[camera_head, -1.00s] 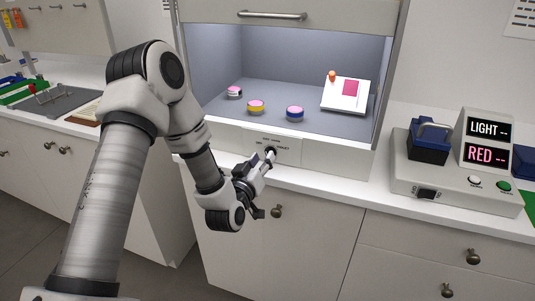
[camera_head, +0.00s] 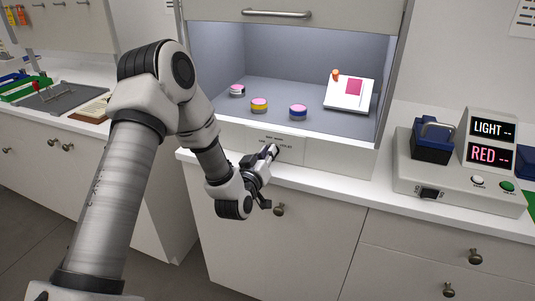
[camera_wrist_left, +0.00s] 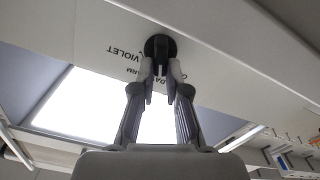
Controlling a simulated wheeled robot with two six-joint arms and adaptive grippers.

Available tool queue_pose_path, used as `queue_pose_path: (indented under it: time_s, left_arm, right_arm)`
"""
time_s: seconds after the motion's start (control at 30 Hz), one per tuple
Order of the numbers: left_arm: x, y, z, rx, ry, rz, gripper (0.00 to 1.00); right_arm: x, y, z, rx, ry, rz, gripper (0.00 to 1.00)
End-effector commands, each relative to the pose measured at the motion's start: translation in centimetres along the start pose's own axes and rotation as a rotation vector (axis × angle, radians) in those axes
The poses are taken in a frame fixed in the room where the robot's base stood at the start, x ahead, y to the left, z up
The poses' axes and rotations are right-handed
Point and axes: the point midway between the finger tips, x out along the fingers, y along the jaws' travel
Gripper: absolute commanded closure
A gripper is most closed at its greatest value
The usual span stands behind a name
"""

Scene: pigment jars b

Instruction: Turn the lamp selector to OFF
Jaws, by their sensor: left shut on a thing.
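The lamp selector is a round black knob (camera_wrist_left: 160,46) on the pale front panel (camera_head: 291,150) under the lit booth. Printed words beside it, upside down in the left wrist view, include VIOLET and what looks like WARM. My left gripper (camera_head: 271,152) reaches the panel from the front, and its fingers also show in the left wrist view (camera_wrist_left: 161,72). They are shut on the knob, one fingertip on each side. In the head view the gripper hides the knob, and the setting it points to cannot be read. My right gripper is not in view.
A console (camera_head: 457,187) reading LIGHT and RED is at right. Cabinet doors (camera_head: 267,245) lie below the counter.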

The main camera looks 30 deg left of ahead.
Motion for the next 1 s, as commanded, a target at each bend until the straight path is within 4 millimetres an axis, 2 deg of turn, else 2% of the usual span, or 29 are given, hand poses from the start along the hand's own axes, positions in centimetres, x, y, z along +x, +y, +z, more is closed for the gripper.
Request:
queue_pose_path:
  time_s: [0.27, 0.7, 1.0]
  left_arm:
    - [0.0, -0.3, 0.2, -0.143, 0.003, 0.001, 1.0]
    - [0.0, -0.8, 0.4, -0.49, 0.004, 0.001, 1.0]
    - [0.0, -0.9, 0.4, -0.642, 0.002, 0.0, 1.0]
  right_arm:
    - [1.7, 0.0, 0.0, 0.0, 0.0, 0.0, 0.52]
    - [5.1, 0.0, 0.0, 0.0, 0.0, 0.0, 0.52]
    - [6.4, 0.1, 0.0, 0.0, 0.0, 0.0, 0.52]
